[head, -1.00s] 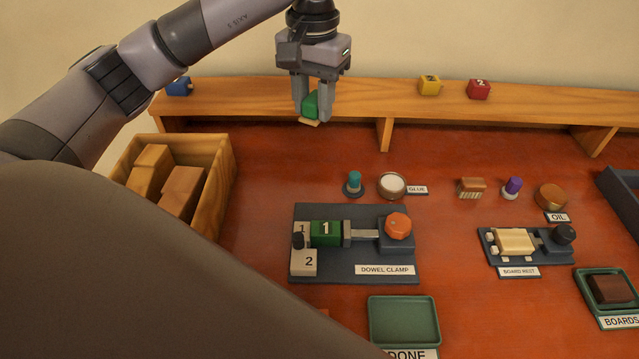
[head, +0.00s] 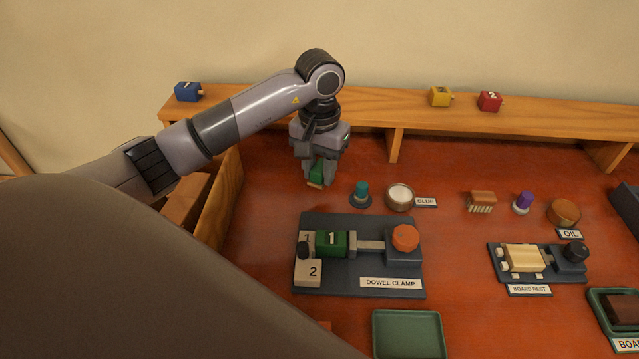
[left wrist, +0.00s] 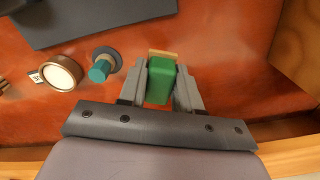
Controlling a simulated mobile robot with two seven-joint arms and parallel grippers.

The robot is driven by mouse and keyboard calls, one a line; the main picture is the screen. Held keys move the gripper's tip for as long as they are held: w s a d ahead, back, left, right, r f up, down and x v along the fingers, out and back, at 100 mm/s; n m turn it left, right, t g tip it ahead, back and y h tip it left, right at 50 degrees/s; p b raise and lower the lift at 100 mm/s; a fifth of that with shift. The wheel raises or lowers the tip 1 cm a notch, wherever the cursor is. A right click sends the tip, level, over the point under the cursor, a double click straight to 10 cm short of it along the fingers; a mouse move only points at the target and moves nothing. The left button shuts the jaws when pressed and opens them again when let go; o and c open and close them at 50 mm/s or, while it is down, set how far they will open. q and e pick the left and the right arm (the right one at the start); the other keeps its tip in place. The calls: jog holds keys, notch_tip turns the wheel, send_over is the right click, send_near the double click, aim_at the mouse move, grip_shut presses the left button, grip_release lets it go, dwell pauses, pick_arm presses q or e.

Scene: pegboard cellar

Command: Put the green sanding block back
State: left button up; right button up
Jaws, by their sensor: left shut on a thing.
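The green sanding block (head: 317,173) has a tan face at its lower end. My left gripper (head: 319,175) is shut on it and holds it over the red bench, just in front of the shelf and to the left of the teal-topped item (head: 361,192). The left wrist view shows the green block (left wrist: 160,83) between the two grey fingers, its tan edge beyond the fingertips. I cannot tell whether the block touches the bench. My right gripper is not in view.
A glue pot (head: 400,196) stands nearby. A wooden shelf (head: 365,119) runs along the back with blue, yellow and red blocks. A wooden box (head: 228,195) is left, partly hidden by my arm.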

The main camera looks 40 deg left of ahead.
aim_at(320, 198)
pick_arm(q)
notch_tip(320, 198, down, 4)
jog(key=shift+f, duration=0.3)
jog(key=shift+f, duration=0.15)
jog(key=o, duration=0.9)
jog(key=shift+o, duration=0.2)
